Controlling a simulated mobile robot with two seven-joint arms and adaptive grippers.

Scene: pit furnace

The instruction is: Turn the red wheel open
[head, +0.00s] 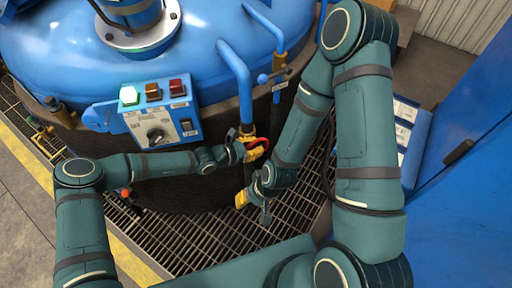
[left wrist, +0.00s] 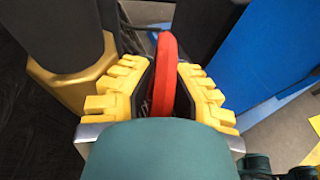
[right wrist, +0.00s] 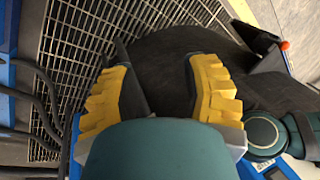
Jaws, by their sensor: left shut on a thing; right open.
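The red wheel (head: 263,143) is on the yellow-and-blue pipework at the front of the furnace, partly hidden by my left gripper (head: 247,150). In the left wrist view the red rim (left wrist: 166,65) stands edge-on between the yellow finger pads of my left gripper (left wrist: 158,85), which is shut on it. My right gripper (head: 243,199) is lower down, in front of the dark furnace wall and below the wheel. In the right wrist view my right gripper (right wrist: 160,78) has its yellow fingers spread, with nothing between them.
The blue furnace lid (head: 195,65) fills the upper left. A control box (head: 160,125) with green, amber and red lights is above my left forearm. A blue pipe (head: 236,80) drops near the wheel. Floor grating (head: 215,240) lies below. A blue cabinet (head: 460,215) stands at right.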

